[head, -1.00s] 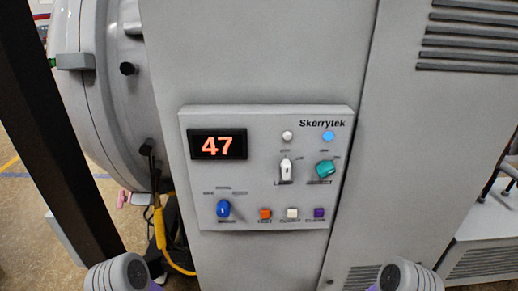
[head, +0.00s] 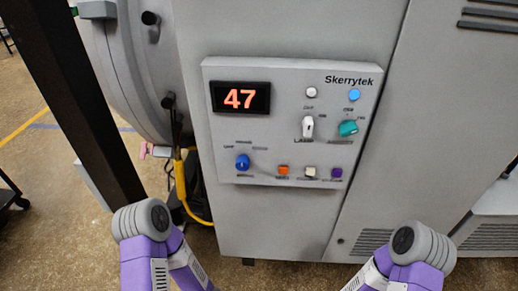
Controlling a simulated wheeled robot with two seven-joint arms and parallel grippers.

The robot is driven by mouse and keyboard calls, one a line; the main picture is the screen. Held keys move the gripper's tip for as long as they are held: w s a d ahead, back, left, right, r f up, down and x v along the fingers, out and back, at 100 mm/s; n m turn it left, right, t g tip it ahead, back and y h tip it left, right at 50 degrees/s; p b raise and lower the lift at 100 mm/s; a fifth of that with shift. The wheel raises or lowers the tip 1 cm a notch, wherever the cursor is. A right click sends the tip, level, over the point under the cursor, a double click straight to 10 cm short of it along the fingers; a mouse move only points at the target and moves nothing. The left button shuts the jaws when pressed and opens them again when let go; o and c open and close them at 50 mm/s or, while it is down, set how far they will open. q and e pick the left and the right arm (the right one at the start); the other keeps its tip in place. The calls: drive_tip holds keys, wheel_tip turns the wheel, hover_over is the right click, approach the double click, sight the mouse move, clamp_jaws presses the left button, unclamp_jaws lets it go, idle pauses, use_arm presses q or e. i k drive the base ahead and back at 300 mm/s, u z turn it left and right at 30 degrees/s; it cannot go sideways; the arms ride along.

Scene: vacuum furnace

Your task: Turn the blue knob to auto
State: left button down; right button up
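The blue knob (head: 243,162) is at the lower left of the grey control panel (head: 225,178), below the display. Small labels sit around it, but they are too small to read, so its setting cannot be told. Parts of my left and right arms, purple and grey, show at the bottom of the head view. Both grippers are out of view, and nothing of mine touches the panel.
The panel also carries a display (head: 240,98) reading 47, a white lamp knob (head: 307,127), a teal knob (head: 348,128), and orange (head: 283,170), white (head: 310,172) and purple (head: 336,173) buttons. A black post (head: 85,100) and yellow hose (head: 181,185) stand left.

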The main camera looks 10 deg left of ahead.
sight(242, 164)
drive_tip(key=z, duration=0.55)
drive_tip(key=k, duration=1.3)
drive_tip(key=u, duration=0.4)
drive_tip(key=i, duration=0.85)
drive_tip(key=u, duration=0.75)
